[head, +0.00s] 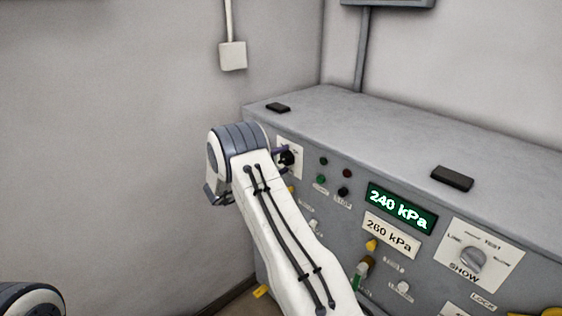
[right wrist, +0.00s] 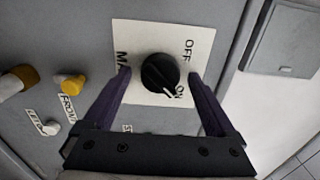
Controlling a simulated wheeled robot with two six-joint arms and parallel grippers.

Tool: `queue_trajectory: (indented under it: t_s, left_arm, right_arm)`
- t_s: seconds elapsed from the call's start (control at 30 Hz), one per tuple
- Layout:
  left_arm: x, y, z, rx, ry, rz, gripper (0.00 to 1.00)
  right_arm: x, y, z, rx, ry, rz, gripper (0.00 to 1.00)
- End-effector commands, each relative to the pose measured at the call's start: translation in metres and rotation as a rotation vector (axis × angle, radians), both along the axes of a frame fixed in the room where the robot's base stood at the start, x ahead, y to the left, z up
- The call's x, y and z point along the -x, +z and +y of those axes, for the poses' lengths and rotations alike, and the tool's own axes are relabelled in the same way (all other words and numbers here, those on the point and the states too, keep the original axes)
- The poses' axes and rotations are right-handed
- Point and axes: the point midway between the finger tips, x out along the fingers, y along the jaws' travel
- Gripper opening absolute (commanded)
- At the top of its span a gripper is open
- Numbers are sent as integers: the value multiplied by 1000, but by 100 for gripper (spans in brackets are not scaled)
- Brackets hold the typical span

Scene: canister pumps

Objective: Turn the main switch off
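The main switch is a black round knob (right wrist: 160,72) on a white plate (right wrist: 135,35) marked MA…, OFF and ON. Its white pointer mark is turned toward the ON label. In the head view the switch (head: 287,158) is at the panel's left end, partly hidden by my right arm. My right gripper (right wrist: 160,74) is open, with one dark purple finger on each side of the knob. Gaps show between fingers and knob, so it does not hold it. Of my left arm only a rounded part shows at the lower left of the head view; its gripper is out of sight.
The grey cabinet carries a green display (head: 401,208) reading 240 kPa, a SHOW selector (head: 472,258), small buttons and yellow-handled parts. Two black blocks lie on its top, one at the right (head: 452,178). A yellow knob (right wrist: 70,84) is left of the switch.

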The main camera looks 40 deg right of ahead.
Motion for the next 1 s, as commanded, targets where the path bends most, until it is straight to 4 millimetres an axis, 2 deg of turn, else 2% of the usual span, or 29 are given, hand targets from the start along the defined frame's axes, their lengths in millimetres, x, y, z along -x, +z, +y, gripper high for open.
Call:
queue_trajectory:
  t_s: [0.03,0.17,0.2,0.57,1.0]
  left_arm:
    - [0,0,0,0,0,0,50]
    - [0,0,0,0,0,0,50]
    - [0,0,0,0,0,0,50]
    - [0,-3,0,0,0,0,50]
    - [0,-12,0,0,0,0,50]
  right_arm:
    - [0,0,0,0,0,0,73]
    - [0,0,0,0,0,0,23]
    - [0,0,0,0,0,0,8]
    - [0,-1,1,3,1,54,7]
    - [0,-1,1,30,1,393,7]
